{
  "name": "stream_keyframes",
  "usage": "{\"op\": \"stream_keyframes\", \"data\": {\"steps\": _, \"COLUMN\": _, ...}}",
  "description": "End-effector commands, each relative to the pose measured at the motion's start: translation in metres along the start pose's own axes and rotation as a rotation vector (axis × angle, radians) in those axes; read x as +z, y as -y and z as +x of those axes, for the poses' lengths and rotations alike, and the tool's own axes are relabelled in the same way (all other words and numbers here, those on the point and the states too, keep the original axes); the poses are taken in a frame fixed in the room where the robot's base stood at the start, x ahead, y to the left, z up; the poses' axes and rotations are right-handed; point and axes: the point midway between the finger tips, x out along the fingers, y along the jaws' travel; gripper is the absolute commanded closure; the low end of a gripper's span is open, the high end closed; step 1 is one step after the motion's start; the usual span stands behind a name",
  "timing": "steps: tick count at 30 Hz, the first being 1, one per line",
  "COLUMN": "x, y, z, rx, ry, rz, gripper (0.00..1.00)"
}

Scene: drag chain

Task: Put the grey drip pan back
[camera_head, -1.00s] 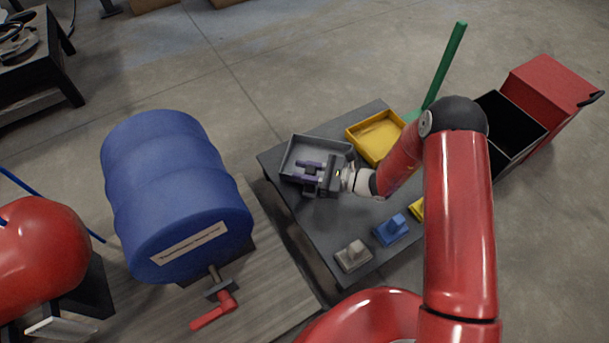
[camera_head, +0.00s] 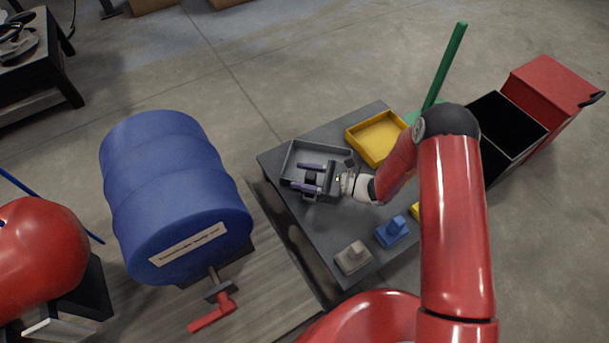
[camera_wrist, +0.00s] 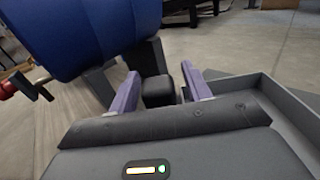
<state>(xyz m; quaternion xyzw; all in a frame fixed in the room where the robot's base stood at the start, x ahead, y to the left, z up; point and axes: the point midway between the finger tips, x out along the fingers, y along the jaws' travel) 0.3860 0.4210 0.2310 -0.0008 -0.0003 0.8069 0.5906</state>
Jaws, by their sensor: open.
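The grey drip pan (camera_head: 290,150) lies at the left end of the dark table, and its wall (camera_wrist: 288,110) shows at the right of the wrist view. My gripper (camera_head: 296,175) is at the pan's near side, its two purple fingers spread apart. In the wrist view, a dark block (camera_wrist: 158,91) stands between the open fingers with gaps on both sides; it looks like the pan's grip. My gripper hides part of the pan.
A yellow tray (camera_head: 378,138) sits behind the gripper. Grey (camera_head: 352,258) and blue (camera_head: 391,231) knobbed blocks stand on the table's near side.

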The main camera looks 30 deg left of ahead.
Motion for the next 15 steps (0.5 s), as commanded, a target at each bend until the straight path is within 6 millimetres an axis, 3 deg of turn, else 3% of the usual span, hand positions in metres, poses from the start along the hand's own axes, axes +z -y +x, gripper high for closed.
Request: {"op": "stream_keyframes", "data": {"steps": 15, "x": 0.002, "y": 0.000, "z": -0.070, "rx": -0.002, "ry": 0.000, "rz": 0.001, "gripper": 0.51}}
